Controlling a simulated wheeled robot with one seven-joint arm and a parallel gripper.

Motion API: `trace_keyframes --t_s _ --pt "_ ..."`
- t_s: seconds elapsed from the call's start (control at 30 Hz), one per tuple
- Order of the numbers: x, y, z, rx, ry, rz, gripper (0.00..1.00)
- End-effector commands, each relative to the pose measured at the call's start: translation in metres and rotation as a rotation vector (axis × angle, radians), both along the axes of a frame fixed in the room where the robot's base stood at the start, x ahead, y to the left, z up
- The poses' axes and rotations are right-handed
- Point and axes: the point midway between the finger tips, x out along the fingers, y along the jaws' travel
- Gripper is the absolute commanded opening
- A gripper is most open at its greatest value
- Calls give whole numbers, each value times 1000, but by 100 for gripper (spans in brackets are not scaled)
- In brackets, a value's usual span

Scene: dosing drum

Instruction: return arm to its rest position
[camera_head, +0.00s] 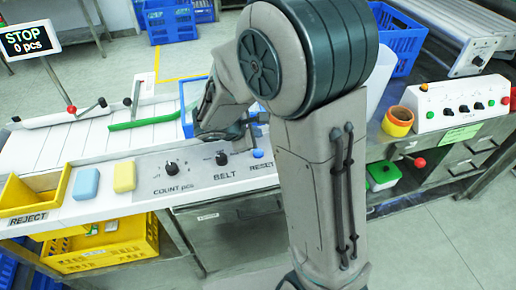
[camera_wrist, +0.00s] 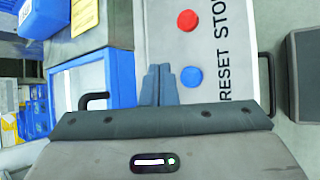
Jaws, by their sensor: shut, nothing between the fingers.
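My gripper (camera_wrist: 158,72) shows in the wrist view with its two grey-blue fingers together and nothing between them. It is over the pale control panel, beside the blue RESET button (camera_wrist: 191,77); I cannot tell how high above it. The red STOP button (camera_wrist: 187,20) is farther up in that view. In the head view my arm is bent, with its large upper joint and a thick link in the middle of the picture. The fingers are not clearly seen there, being near or behind that link. The blue RESET button (camera_head: 258,153) shows just left of the link.
The panel's COUNT knob (camera_head: 171,168) and BELT knob (camera_head: 222,158) are left of my arm. A yellow REJECT bin (camera_head: 35,198), blue block (camera_head: 86,184) and yellow block (camera_head: 124,176) are farther left. Tape rolls (camera_head: 397,121) and a control box (camera_head: 455,104) stand right.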

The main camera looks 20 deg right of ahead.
Motion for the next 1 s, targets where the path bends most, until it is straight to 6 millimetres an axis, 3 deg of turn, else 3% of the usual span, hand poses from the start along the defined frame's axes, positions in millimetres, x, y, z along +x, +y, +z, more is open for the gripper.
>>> trace_keyframes --t_s 0.77,0.87,1.0 --pt "0 0 -1 1 0 -1 0" --pt "-11 -9 8 39 -18 -69 0" --pt "-45 -29 28 162 -64 -271 0"
